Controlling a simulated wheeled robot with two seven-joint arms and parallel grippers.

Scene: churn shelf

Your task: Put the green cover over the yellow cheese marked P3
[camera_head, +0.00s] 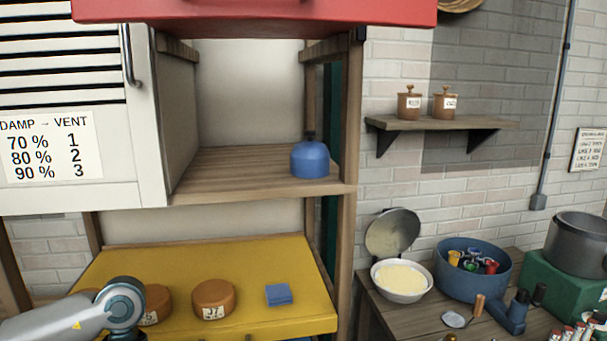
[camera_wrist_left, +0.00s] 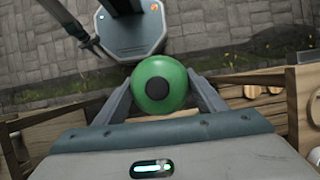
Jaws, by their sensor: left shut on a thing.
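The green cover (camera_wrist_left: 172,72) is a round dome with a dark knob, seen from above in the left wrist view. My left gripper (camera_wrist_left: 160,88) is shut on it, one finger on each side. In the head view my left arm reaches in at the lower left, over the yellow shelf; its gripper and the green cover are below the frame. I cannot see a yellow cheese marked P3. Orange-brown cheeses stand on the yellow shelf: one with a label like J7 (camera_head: 214,296), one partly behind my arm (camera_head: 156,301).
A blue cover (camera_head: 310,162) stands on the wooden shelf above. A red panel (camera_head: 250,12) spans the top. At right, a table holds a white bowl (camera_head: 402,292) and a blue pot (camera_head: 445,283).

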